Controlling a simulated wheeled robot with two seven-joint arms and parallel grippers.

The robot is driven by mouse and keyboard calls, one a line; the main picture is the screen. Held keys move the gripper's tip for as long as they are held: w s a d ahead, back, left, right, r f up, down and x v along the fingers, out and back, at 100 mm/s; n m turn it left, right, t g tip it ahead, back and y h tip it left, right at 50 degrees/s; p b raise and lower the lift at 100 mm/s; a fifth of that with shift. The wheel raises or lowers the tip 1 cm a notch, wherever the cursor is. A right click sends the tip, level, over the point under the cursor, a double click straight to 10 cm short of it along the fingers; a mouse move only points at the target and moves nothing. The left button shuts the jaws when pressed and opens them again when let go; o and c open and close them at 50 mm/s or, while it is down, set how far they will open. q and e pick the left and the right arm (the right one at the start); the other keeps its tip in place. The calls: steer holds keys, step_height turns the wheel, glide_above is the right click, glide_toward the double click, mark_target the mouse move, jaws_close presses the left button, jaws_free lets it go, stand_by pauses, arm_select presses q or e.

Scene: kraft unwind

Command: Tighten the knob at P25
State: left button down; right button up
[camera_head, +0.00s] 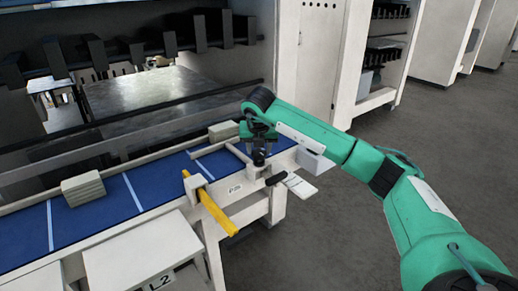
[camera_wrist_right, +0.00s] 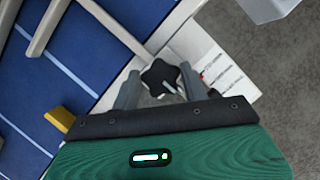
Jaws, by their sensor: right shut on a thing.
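The black knob (camera_head: 259,159) sits at the right end of the blue conveyor, near the P25 label (camera_head: 235,189) on the white frame. In the right wrist view the knob (camera_wrist_right: 160,78) has a lobed, star-like head. My right gripper (camera_head: 260,148) points down over the knob from above. In the wrist view its grey fingers (camera_wrist_right: 159,84) lie on either side of the knob, and it is shut on it. The fingers' contact is partly hidden in the head view. My left gripper is not in view.
A yellow handle (camera_head: 215,210) sticks out from the conveyor's front edge, left of the label. Pale guide rails (camera_head: 238,153) lie close beside the knob. Pale stacks (camera_head: 84,188) rest on the blue belt (camera_head: 160,186). A white printed plate (camera_head: 300,186) juts out at right; open floor lies beyond.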

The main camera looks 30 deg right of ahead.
steer(key=shift+w+r, duration=0.1)
steer(key=shift+r, duration=0.25)
steer(key=o, duration=1)
steer(key=shift+f, duration=0.1)
steer(key=shift+s+a+r, duration=0.1)
steer(key=shift+s+r, duration=0.1)
steer(key=shift+r, duration=0.05)
steer(key=b+v, duration=0.3)
steer(key=v, duration=1)
steer(key=shift+s, duration=0.2)
